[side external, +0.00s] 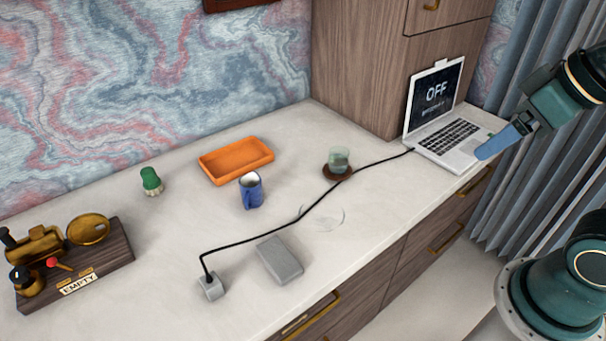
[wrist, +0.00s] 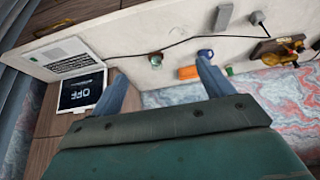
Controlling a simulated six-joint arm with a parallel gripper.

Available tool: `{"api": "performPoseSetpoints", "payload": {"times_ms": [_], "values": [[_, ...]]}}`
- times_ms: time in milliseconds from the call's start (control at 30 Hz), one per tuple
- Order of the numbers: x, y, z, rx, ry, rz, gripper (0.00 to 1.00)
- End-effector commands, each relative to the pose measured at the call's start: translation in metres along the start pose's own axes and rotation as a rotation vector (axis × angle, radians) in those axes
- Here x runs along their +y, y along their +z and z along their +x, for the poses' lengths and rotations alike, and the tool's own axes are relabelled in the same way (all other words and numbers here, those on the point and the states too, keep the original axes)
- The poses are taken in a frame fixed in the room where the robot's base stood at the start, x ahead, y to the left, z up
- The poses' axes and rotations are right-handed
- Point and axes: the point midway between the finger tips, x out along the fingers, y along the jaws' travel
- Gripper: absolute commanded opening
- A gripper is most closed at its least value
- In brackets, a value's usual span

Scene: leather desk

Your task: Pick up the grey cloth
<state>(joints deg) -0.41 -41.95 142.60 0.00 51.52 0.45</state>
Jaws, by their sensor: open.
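The grey cloth (side external: 280,259) lies as a flat, folded rectangle on the pale desk top near its front edge, just right of the cable's plug block. In the wrist view a small grey shape, the cloth (wrist: 223,17), shows near the top edge. My gripper (side external: 500,142) is at the right, in front of the laptop, well away from the cloth. In the wrist view its two blue fingers (wrist: 164,85) are spread apart with nothing between them.
The laptop (side external: 447,138) stands close behind my gripper. A black cable (side external: 290,229) runs from it to the plug block (side external: 211,286), passing behind the cloth. A clear glass dish (side external: 322,218), blue mug (side external: 251,190), coaster with glass (side external: 338,168) and orange tray (side external: 236,176) stand further back.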

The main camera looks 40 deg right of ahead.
Motion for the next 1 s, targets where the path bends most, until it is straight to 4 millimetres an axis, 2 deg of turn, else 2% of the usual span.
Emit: {"api": "performPoseSetpoints", "payload": {"times_ms": [167,467,767,1000], "values": [[-0.005,-0.015,0.005,-0.027,-0.012,0.003,0.80],[-0.027,-0.059,0.026,-0.106,-0.039,0.014,0.80],[-0.059,-0.100,0.062,-0.189,-0.054,0.026,0.80],[-0.091,-0.124,0.100,-0.256,-0.056,0.033,0.80]]}}
